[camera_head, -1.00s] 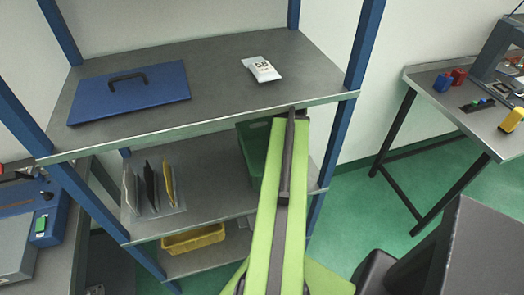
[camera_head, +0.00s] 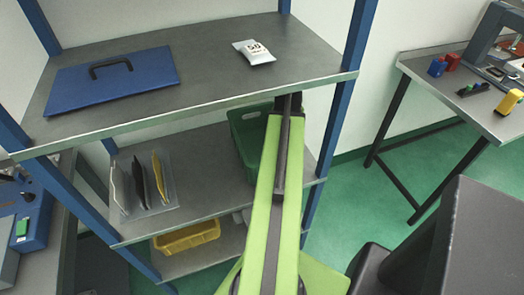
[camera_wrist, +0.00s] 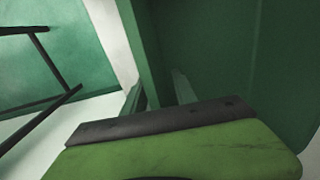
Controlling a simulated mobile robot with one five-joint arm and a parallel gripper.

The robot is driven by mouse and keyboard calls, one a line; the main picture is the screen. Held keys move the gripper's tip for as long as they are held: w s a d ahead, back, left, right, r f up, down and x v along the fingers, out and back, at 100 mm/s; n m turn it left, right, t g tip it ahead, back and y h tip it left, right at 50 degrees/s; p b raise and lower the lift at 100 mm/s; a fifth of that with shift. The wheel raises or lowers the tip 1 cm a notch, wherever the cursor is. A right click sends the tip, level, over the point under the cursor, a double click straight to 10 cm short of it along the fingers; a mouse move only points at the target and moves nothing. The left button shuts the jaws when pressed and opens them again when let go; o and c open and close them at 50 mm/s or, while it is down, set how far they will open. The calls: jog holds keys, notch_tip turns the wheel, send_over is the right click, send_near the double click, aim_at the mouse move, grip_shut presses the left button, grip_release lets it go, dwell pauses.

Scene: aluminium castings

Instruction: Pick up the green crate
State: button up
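The green crate (camera_head: 248,138) stands at the right end of the middle shelf, partly hidden behind my lime-green arm. My gripper (camera_head: 289,102) is at the far end of that arm, just below the top shelf's front edge and by the crate's right side; its fingers are not clear there. In the wrist view the green crate (camera_wrist: 215,50) fills the upper right, very close. I cannot tell whether the gripper touches the crate or how far its fingers are apart.
The top shelf (camera_head: 190,72) overhangs the crate and bears a blue lidded case (camera_head: 115,80) and a white packet (camera_head: 254,52). A file rack (camera_head: 150,190) stands left of the crate. A yellow bin (camera_head: 186,238) is below. A blue post (camera_head: 345,110) stands close right of my arm.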

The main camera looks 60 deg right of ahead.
notch_tip(320, 180, down, 2)
jog(key=shift+f+b, duration=0.2)
jog(key=shift+b, duration=0.25)
jog(key=shift+r, duration=0.2)
grip_shut()
dwell(0.8)
